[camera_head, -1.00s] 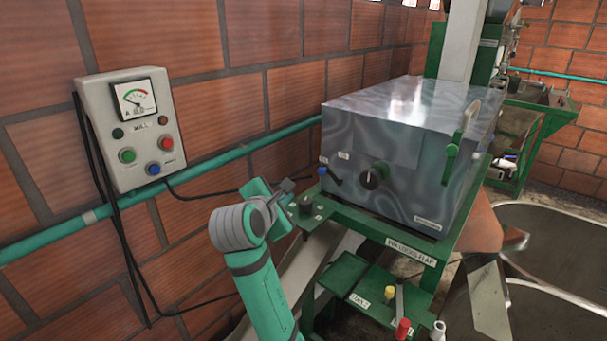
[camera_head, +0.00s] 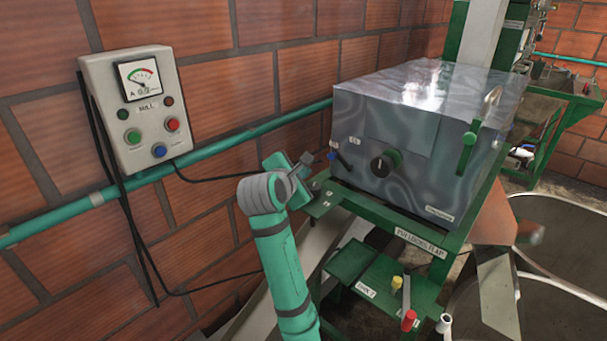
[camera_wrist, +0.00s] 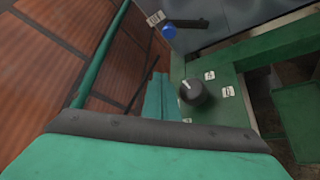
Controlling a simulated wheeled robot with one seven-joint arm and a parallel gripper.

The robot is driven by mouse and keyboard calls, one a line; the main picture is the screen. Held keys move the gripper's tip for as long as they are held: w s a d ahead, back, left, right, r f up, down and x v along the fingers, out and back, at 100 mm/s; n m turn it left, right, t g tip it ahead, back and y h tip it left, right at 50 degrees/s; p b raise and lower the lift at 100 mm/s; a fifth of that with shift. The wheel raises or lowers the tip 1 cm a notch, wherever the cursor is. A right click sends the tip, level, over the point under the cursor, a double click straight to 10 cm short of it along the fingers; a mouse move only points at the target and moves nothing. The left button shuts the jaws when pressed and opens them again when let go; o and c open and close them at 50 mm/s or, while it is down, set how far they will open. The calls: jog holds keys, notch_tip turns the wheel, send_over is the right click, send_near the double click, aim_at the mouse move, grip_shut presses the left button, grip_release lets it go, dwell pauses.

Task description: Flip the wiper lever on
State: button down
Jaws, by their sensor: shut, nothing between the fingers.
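A short black lever with a blue end (camera_head: 333,156) sits on the left of the metal box's front, beside a small label. It also shows near the top of the wrist view (camera_wrist: 169,32). I cannot read the label, so I cannot confirm that this is the wiper lever. A black rotary knob with a white pointer (camera_wrist: 194,92) stands on the green plate among small labels; in the head view my arm largely hides it. My gripper (camera_wrist: 160,77) is shut and empty, left of the knob and short of the blue-ended lever. Contact is not visible.
The metal box (camera_head: 400,115) has a larger black knob (camera_head: 384,166) and a green handle (camera_head: 468,146). A grey control panel (camera_head: 137,110) with a meter hangs on the brick wall. A teal pipe (camera_head: 225,152) runs along the wall. A green frame (camera_head: 390,228) bounds the area below.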

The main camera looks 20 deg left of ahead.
aim_at(341, 162)
jog(key=x, duration=0.5)
jog(key=shift+w+d, duration=0.25)
jog(key=shift+d, duration=0.15)
jog(key=d+r, duration=0.2)
jog(key=shift+s+d, duration=0.15)
jog(key=shift+d, duration=0.15)
jog(key=shift+d+r, duration=0.25)
jog(key=shift+r, duration=0.1)
jog(key=shift+s+a+r, duration=0.1)
jog(key=shift+s+a, duration=0.1)
jog(key=shift+a, duration=0.05)
